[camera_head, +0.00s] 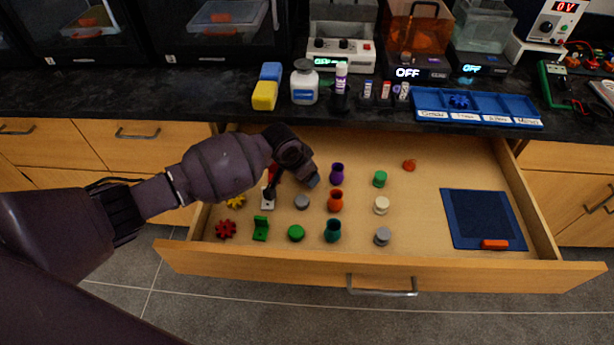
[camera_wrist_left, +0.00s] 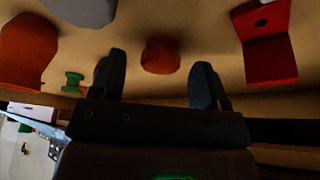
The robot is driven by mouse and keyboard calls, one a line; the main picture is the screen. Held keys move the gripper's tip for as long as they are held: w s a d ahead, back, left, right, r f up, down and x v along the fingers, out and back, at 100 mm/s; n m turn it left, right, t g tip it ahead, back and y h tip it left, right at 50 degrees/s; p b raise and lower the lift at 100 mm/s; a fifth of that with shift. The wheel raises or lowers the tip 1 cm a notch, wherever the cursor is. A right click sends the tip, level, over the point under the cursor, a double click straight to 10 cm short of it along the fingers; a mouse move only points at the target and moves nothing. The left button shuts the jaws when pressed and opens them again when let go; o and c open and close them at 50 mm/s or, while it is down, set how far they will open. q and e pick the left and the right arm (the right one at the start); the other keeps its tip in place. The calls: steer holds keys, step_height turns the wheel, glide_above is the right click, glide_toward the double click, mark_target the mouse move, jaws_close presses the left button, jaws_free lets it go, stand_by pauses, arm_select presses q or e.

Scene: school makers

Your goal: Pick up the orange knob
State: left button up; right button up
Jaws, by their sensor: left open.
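The orange knob (camera_wrist_left: 161,56) shows in the left wrist view as a short round piece on the drawer floor. It lies between and just beyond the two fingertips of my left gripper (camera_wrist_left: 158,78), which is open and empty. No finger visibly touches the knob. In the head view my left gripper (camera_head: 312,181) points down over the drawer's left half. It hides the place between the red bracket and the purple vase, where the knob seems to be. My right gripper is not in view.
A red bracket (camera_wrist_left: 268,60) stands right of the knob; a grey knob (camera_wrist_left: 92,8) and an orange vase (camera_wrist_left: 27,48) are left. The open drawer (camera_head: 440,275) also holds a purple vase (camera_head: 336,175), gears and a blue mat (camera_head: 460,232).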

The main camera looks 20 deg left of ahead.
arm_select(q)
steer(key=shift+w+d+f, duration=0.1)
steer(key=shift+w+f, duration=0.15)
steer(key=shift+f, duration=0.4)
steer(key=shift+r, duration=0.15)
steer(key=shift+c, duration=0.2)
steer(key=c, duration=1)
steer(key=shift+o, duration=0.2)
steer(key=shift+r, duration=0.1)
